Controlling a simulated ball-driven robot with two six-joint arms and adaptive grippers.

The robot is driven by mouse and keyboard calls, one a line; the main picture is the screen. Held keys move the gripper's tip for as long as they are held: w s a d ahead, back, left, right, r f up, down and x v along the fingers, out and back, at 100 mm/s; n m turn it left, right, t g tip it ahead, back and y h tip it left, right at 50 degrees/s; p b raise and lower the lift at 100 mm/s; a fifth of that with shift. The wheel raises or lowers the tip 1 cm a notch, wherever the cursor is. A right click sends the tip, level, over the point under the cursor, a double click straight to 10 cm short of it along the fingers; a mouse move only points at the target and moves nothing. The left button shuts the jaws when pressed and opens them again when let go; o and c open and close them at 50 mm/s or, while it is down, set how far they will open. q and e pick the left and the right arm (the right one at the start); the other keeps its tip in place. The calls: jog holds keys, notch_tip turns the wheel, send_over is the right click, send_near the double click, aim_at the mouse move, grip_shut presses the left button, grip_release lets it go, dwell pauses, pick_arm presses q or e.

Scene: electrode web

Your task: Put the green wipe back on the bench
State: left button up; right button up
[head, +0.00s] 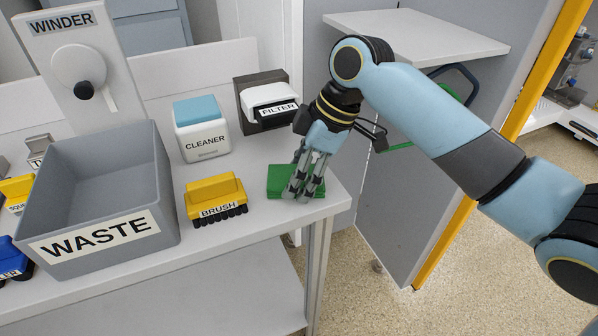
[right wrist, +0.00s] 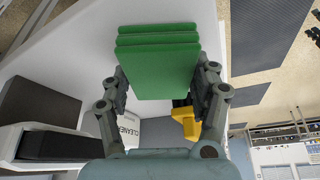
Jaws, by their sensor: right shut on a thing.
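The green wipe (head: 283,181) is a folded, layered pad at the right end of the white bench (head: 256,226). In the head view it is at the bench top, partly hidden by my right gripper (head: 303,190), which reaches down onto it. In the right wrist view the wipe (right wrist: 158,62) is between the fingers of my right gripper (right wrist: 160,85), which is shut on it. Whether the wipe rests fully on the bench or just above it, I cannot tell. My left gripper is not in view.
The yellow brush (head: 216,200) is left of the wipe. The cleaner box (head: 202,142) and the filter unit (head: 265,105) stand behind. The grey waste bin (head: 150,190) is farther left. The bench's right edge is close to the wipe.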

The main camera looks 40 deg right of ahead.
jog(key=shift+f, duration=0.15)
jog(key=o, duration=1)
jog(key=shift+c, duration=0.2)
jog(key=shift+o, duration=0.2)
jog(key=p+v, duration=0.1)
jog(key=v, duration=1.1)
